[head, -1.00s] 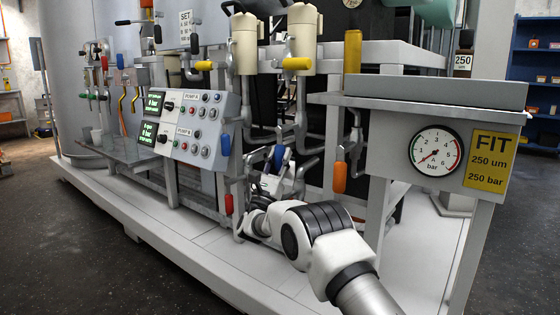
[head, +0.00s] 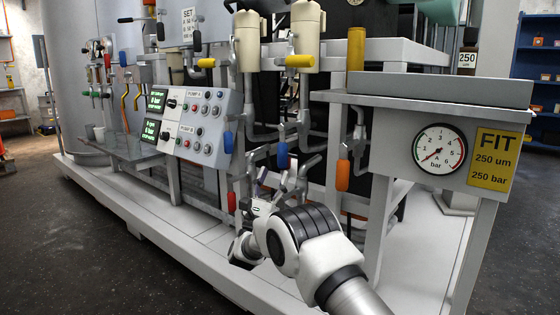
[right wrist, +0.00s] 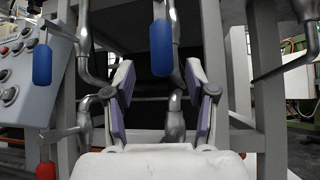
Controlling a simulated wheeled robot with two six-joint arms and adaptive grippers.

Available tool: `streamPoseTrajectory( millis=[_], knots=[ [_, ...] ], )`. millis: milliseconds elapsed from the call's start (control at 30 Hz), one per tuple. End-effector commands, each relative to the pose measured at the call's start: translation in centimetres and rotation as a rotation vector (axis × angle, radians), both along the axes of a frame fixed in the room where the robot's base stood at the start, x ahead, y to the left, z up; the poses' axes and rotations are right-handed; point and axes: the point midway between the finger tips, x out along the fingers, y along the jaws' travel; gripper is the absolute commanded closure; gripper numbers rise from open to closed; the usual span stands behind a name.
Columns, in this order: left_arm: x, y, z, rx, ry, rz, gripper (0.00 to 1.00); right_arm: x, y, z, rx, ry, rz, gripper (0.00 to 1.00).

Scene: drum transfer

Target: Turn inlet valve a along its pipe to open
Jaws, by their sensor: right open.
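Several lever valves hang on the pipes, and I see no label that marks inlet valve a. A blue handle (head: 283,155) hangs down on a pipe straight ahead of my right gripper (head: 281,178). In the right wrist view this blue handle (right wrist: 162,48) is upright, beyond the fingertips and roughly between them. My right gripper (right wrist: 160,76) is open and empty, its purple-grey pads apart. It seems not to touch the handle. A second blue handle (head: 228,142) hangs to the left by the control panel, with a red handle (head: 231,203) below it. My left gripper is out of view.
The pump control panel (head: 190,125) stands left of the gripper. An orange handle (head: 343,177) and a grey cabinet with a pressure gauge (head: 438,147) are at the right. Yellow handles (head: 300,61) sit above. The pale platform (head: 205,240) is clear in front.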

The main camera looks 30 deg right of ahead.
Motion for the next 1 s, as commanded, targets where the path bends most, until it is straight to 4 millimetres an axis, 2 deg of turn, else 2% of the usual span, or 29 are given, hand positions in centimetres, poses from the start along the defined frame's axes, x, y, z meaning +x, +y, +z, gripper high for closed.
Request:
streamPoseTrajectory(
  millis=[100,233,767,900,967,1000],
  knots=[
    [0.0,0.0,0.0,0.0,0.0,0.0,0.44,-1.0,1.7,-1.9,-0.001,0.003,0.001,0.44],
    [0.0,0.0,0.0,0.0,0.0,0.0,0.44,-1.6,2.6,-3.0,-0.001,0.001,0.0,0.44],
    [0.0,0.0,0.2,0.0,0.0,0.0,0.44,-1.8,2.7,-3.1,0.0,0.001,-0.001,0.44],
    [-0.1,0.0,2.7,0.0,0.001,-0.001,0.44,-1.8,2.4,-1.9,0.001,0.021,-0.006,0.44],
    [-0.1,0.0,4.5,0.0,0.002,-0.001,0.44,-2.1,2.0,-2.5,0.002,0.079,-0.011,0.44],
    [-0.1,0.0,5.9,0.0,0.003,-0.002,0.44,-2.7,1.8,-3.8,-0.007,0.154,-0.003,0.44]
  ],
)
